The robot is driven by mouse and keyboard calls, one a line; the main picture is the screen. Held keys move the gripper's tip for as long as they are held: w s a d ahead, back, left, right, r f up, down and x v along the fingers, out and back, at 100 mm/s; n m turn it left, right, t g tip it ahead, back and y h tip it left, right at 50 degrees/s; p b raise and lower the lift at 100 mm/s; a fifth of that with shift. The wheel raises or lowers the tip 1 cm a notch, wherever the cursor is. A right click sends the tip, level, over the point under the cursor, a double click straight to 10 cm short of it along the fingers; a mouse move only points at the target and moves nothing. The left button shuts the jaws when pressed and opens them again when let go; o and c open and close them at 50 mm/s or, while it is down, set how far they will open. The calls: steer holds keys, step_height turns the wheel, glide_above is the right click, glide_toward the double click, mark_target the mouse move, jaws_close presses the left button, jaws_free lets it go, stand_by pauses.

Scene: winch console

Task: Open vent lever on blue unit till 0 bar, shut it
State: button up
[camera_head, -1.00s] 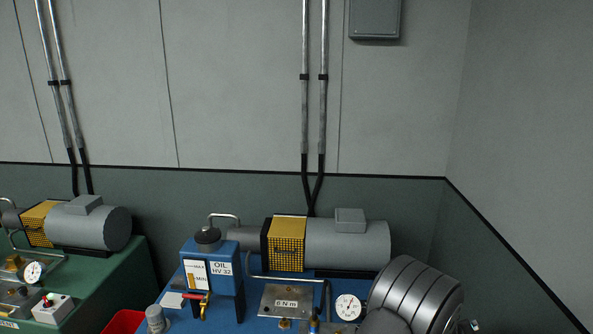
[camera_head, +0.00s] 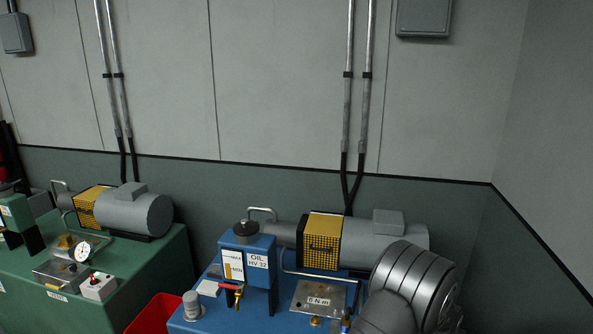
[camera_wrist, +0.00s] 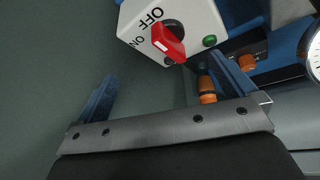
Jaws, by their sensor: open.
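The blue unit (camera_head: 190,325) stands low in the middle of the head view, its front cut off by the frame edge. My gripper (camera_wrist: 160,78) is open and empty, below a white switch box (camera_wrist: 190,18) with a red knob (camera_wrist: 168,42). An orange-brown fitting (camera_wrist: 207,90) shows by its right finger. The head view does not show the fingers.
A blue oil tank (camera_head: 262,245) carries a red-handled brass tap (camera_head: 239,294). A grey motor (camera_head: 365,240) with a yellow guard (camera_head: 323,240) lies behind. A red bin (camera_head: 152,314) stands between the blue unit and a green unit (camera_head: 150,265) with its own gauge (camera_head: 83,252).

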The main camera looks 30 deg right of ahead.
steer(key=shift+w+a+f, duration=0.1)
steer(key=shift+a+f, duration=0.05)
steer(key=shift+a, duration=0.15)
